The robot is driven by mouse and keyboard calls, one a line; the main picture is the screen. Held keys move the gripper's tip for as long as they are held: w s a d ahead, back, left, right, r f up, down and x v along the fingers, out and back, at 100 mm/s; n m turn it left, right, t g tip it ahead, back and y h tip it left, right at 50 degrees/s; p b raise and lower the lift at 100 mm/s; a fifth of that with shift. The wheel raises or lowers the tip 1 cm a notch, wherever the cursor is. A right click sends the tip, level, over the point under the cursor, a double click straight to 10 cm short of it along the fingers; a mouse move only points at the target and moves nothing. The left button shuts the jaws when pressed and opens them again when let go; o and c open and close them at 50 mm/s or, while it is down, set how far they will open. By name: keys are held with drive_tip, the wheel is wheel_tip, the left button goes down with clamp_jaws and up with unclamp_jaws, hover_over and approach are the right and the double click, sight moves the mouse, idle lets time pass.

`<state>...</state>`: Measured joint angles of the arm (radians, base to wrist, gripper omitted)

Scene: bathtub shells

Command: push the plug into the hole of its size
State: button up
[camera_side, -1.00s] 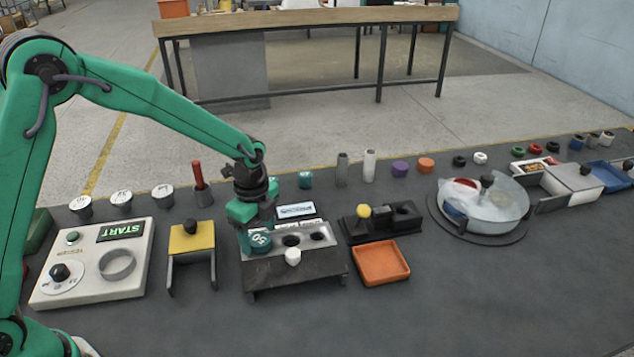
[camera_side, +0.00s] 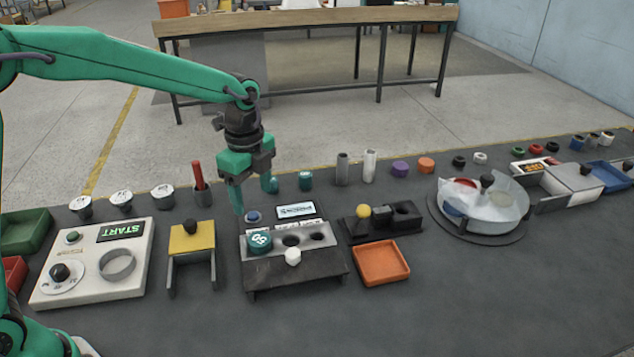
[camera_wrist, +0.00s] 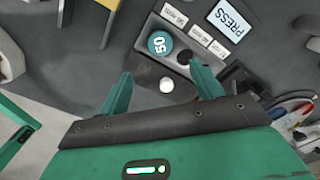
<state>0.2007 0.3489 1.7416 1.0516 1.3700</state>
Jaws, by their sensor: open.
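The teal plug (camera_side: 260,242), marked 50, sits at the left hole position of the grey fixture (camera_side: 327,240). Part of its side shows above the plate; I cannot tell how deep it sits. Two dark holes show to its right, the middle hole (camera_side: 291,240) and the right hole (camera_side: 317,237). The plug also shows in the wrist view (camera_wrist: 159,43), beside a dark hole (camera_wrist: 184,57). My gripper (camera_side: 254,196) is open and empty, above and behind the plug, clear of it. In the wrist view its fingers (camera_wrist: 160,85) are spread wide.
A white knob (camera_side: 293,257) is on the fixture's front. A small display (camera_wrist: 231,20) reading PRESS and a blue button (camera_side: 253,217) lie behind it. A yellow-topped stand (camera_side: 191,238) is left, an orange tray (camera_side: 381,263) right. The front of the table is clear.

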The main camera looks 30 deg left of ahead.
idle(0.5)
drive_tip(key=s+a+r+n+t, duration=0.3)
drive_tip(key=s+a+r+n, duration=0.3)
drive_tip(key=s+r+n, duration=0.35)
drive_tip(key=s+a+n+t, duration=0.2)
drive_tip(key=s+n, duration=0.6)
drive_tip(key=s, duration=0.4)
drive_tip(key=shift+s+a+t, duration=0.25)
drive_tip(key=shift+a+t, duration=0.05)
drive_tip(key=shift+a, duration=0.2)
drive_tip(key=shift+n, duration=0.25)
